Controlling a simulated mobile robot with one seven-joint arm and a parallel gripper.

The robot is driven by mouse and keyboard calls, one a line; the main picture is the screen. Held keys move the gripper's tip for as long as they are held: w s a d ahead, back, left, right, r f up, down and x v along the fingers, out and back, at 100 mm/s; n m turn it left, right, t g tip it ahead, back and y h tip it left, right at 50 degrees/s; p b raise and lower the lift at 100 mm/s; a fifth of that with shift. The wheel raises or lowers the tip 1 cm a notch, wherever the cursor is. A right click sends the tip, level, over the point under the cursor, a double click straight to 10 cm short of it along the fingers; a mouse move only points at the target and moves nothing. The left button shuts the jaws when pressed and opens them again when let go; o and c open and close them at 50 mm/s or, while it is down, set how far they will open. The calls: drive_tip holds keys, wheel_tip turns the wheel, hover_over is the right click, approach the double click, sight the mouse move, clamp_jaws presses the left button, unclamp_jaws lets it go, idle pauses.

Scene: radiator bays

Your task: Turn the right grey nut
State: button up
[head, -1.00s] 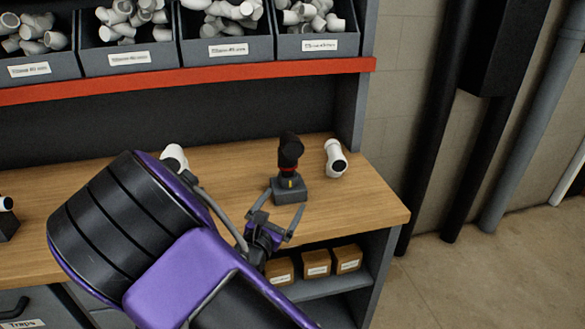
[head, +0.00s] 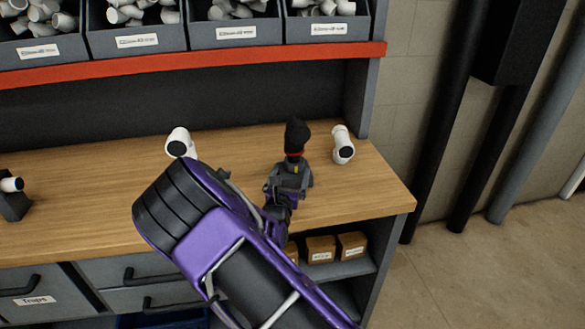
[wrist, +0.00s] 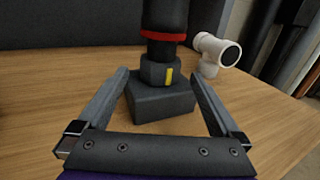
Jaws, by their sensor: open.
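The grey nut (wrist: 160,73) has a yellow mark on its front. It sits below a red ring (wrist: 163,35) and a black upright pipe (wrist: 166,14), above a dark grey square base (wrist: 160,103) on the bench. In the head view the black pipe (head: 297,136) stands near the bench's right end, and my gripper partly hides the base. My gripper (wrist: 162,88) is open, one finger on each side of the base and nut. The fingers look apart from the nut; whether they touch the base I cannot tell. The gripper also shows in the head view (head: 287,180).
A white pipe fitting (head: 342,145) stands close to the right of the black pipe, and another (head: 180,142) to its left. A second dark base with a white fitting (head: 12,185) is at far left. Bins (head: 235,35) are on the shelf above. The wooden bench (head: 90,190) is mostly clear.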

sight(293, 168)
drive_tip(key=shift+w+d, duration=0.2)
drive_tip(key=shift+w, duration=1.45)
drive_tip(key=c, duration=1.3)
drive_tip(key=shift+c, duration=0.2)
